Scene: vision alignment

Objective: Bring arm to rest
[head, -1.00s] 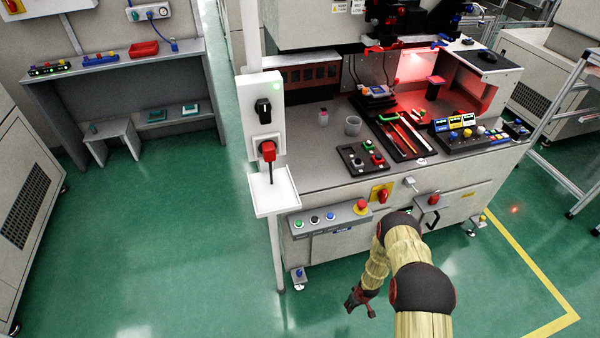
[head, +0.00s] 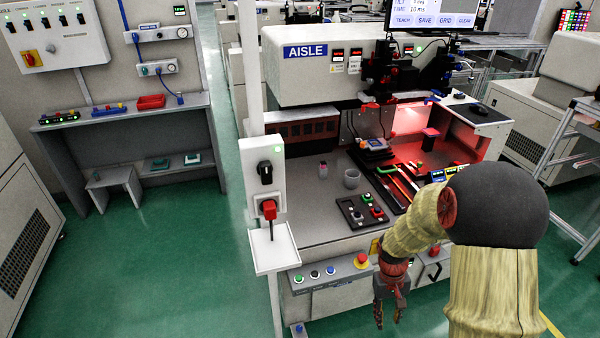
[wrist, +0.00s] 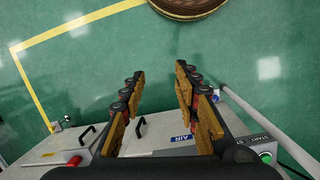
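My gripper (head: 390,312) hangs in front of the machine's front panel in the head view, with its fingers pointing down. In the wrist view my gripper (wrist: 160,95) has its two fingers well apart, with only green floor between the tips. It holds nothing. My arm is bent in the right half of the head view and hides part of the machine's right front. The machine labelled AISLE (head: 350,75) stands behind it.
A row of buttons (head: 315,273) and a red stop button (head: 361,260) sit on the machine's front, left of my gripper. A white post with a small tray (head: 275,250) stands further left. Green floor (head: 150,260) is clear at left.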

